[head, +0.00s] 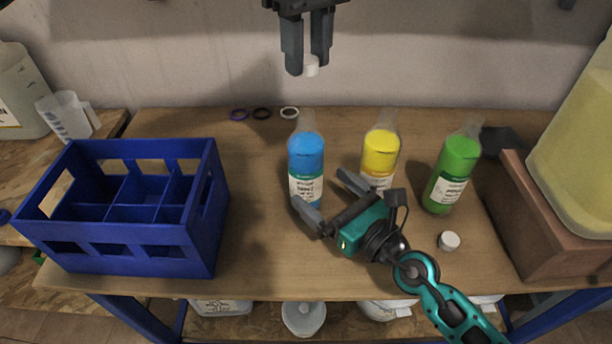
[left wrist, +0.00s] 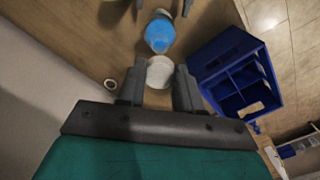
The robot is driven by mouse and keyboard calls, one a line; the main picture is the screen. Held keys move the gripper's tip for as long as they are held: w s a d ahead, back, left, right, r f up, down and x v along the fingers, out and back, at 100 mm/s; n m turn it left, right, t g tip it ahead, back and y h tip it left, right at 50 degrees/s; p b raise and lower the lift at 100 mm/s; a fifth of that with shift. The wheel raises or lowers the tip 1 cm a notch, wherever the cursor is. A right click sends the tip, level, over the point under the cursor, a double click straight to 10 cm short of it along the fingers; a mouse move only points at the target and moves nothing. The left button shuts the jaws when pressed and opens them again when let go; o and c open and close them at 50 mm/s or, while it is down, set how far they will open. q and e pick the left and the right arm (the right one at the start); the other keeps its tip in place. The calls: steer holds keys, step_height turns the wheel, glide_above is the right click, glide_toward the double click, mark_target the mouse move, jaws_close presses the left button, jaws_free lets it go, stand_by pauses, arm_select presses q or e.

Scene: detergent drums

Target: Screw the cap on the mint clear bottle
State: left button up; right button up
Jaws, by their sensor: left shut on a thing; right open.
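My left gripper (head: 308,70) is shut on a white cap (head: 311,66), held in the air above and behind the blue bottle (head: 306,160). The cap also shows in the left wrist view (left wrist: 159,72), between the fingers, with the blue bottle (left wrist: 160,32) beyond it. The blue bottle is clear, upright, filled with blue liquid, with an uncapped neck. My right gripper (head: 318,187) is open, low at the blue bottle, its fingers on either side; contact cannot be told. A yellow bottle (head: 380,152) and a green bottle (head: 456,168) stand to the right. The labels are too small to read.
A blue divided crate (head: 150,255) stands at left. Another white cap (head: 449,240) lies near the green bottle. A large yellow container (head: 580,150) stands on a brown box (head: 545,225) at right.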

steer(key=x, duration=0.6)
steer(key=shift+w+a, duration=0.1)
steer(key=shift+a, duration=0.05)
steer(key=shift+c, duration=0.4)
steer(key=c, duration=1.4)
arm_select(q)
glide_above(307, 130)
steer(key=w, duration=0.1)
steer(key=shift+f, duration=2.5)
steer(key=shift+f, duration=0.9)
steer(key=shift+f, duration=0.5)
